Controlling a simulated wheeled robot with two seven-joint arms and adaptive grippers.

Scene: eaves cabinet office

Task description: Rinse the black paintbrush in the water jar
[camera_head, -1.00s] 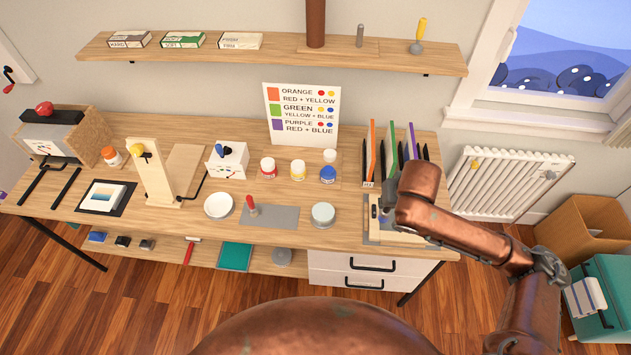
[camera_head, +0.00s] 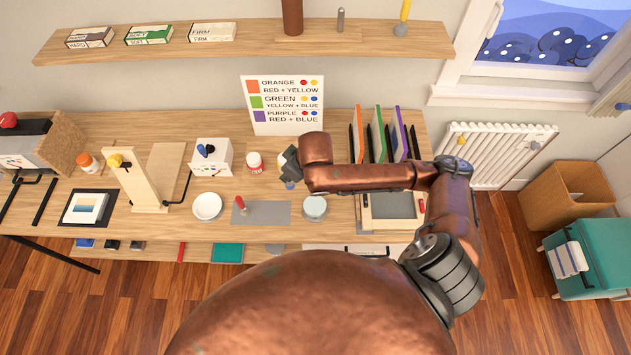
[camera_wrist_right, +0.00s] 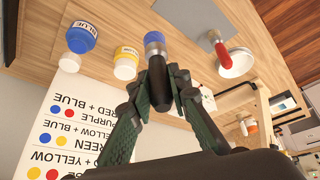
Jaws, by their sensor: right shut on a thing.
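My left gripper is not in view.
A grey mat (camera_head: 272,212) with a red-handled tool and a white dish (camera_head: 207,206) lie left of the jar. A red paint jar (camera_head: 254,163) stands behind. Upright coloured panels (camera_head: 377,135) and a wooden tray (camera_head: 365,212) are at the right.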

